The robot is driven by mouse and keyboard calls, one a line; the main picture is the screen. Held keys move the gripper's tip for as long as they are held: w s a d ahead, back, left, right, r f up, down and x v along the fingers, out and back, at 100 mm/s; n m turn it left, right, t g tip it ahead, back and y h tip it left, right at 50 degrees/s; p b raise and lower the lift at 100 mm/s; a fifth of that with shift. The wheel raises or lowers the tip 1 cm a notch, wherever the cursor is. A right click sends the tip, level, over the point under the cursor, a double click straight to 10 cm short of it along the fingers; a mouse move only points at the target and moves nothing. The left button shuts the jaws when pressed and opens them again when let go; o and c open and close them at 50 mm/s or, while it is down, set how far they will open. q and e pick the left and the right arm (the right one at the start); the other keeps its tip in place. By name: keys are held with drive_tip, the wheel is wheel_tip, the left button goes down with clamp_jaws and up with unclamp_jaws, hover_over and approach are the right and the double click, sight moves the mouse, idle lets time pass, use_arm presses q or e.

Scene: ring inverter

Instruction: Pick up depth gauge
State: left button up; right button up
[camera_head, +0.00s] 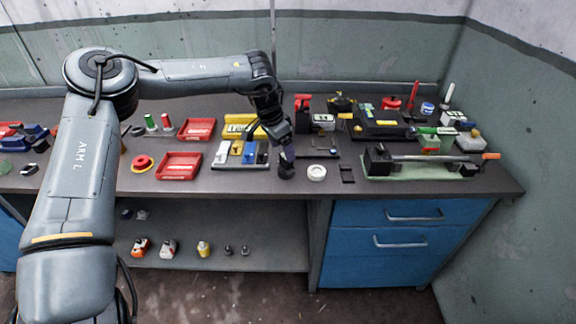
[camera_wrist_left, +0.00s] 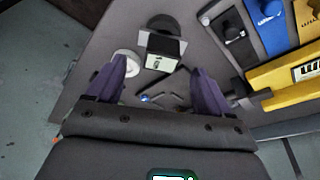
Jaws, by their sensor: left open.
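What looks like the depth gauge, a dark upright block with a pale display (camera_wrist_left: 162,62), stands on the bench ahead of my left gripper (camera_wrist_left: 157,84) in the left wrist view. In the head view a small dark block (camera_head: 286,172), likely the same thing, stands near the bench's front edge, just below my left gripper (camera_head: 285,152). The gripper points down, and its two purple-grey fingers are apart with nothing held between them. The gauge is partly hidden by the gripper in the head view. My right gripper is not in view.
A white disc (camera_head: 316,172) lies close beside the block. Red trays (camera_head: 180,166) stand farther left, and a green-based fixture (camera_head: 405,177) stands right.

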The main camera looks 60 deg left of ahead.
sight(286, 163)
use_arm(q)
drive_tip(key=shift+b+x, duration=0.9)
drive_tip(key=shift+x, duration=1.85)
drive_tip(key=shift+w+a+r, duration=0.1)
drive_tip(key=shift+w+a, duration=0.05)
drive_tip(key=c, duration=1.3)
